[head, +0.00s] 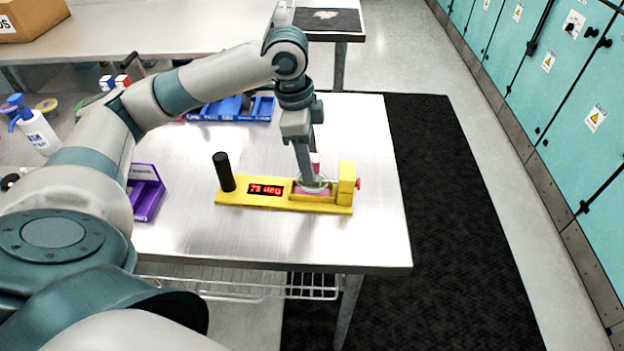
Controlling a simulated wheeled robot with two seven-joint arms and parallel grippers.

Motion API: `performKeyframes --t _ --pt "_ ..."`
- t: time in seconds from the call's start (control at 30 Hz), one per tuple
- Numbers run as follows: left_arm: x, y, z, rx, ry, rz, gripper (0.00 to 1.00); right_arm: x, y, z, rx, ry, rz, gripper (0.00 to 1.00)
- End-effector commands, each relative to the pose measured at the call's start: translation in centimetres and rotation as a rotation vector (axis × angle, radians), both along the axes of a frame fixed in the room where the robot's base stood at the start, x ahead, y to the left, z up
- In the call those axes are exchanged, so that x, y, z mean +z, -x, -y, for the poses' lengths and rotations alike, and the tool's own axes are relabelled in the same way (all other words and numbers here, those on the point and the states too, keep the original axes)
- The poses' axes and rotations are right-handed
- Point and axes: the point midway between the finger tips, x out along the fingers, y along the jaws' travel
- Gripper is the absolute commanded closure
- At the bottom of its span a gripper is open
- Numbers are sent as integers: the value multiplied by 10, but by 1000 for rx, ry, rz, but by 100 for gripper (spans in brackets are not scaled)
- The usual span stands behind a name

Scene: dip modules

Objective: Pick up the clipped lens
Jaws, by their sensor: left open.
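A yellow fixture (240,200) lies on the metal table, with a black upright handle at its left end, a red lit display, and a raised block with a red knob at its right end. A round, clear lens-like disc (321,184) sits at the fixture's right part, with pink showing at it. My left gripper (309,181) points down right at the disc, its jaws open. The gripper and arm partly hide the disc, so I cannot tell whether the fingers touch it or how it is clipped. My right gripper is not in view.
A blue tray (232,116) stands at the table's back and a purple bin (148,192) at the left, partly behind my arm. A white bottle (40,133) with a blue top stands further left. The table (365,225) is clear in front of and right of the fixture.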

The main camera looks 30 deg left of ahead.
Motion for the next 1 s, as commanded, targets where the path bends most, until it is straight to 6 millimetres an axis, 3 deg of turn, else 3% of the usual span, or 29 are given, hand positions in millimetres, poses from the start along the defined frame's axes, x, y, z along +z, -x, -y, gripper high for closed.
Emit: performKeyframes --t 0.33,0.83,1.0 --pt "-37 0 6 -1 0 -1 55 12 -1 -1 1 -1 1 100" --pt "-39 -1 7 -1 1 1 55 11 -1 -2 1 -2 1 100" --pt "-39 -1 7 -1 1 1 93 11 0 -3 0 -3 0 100"
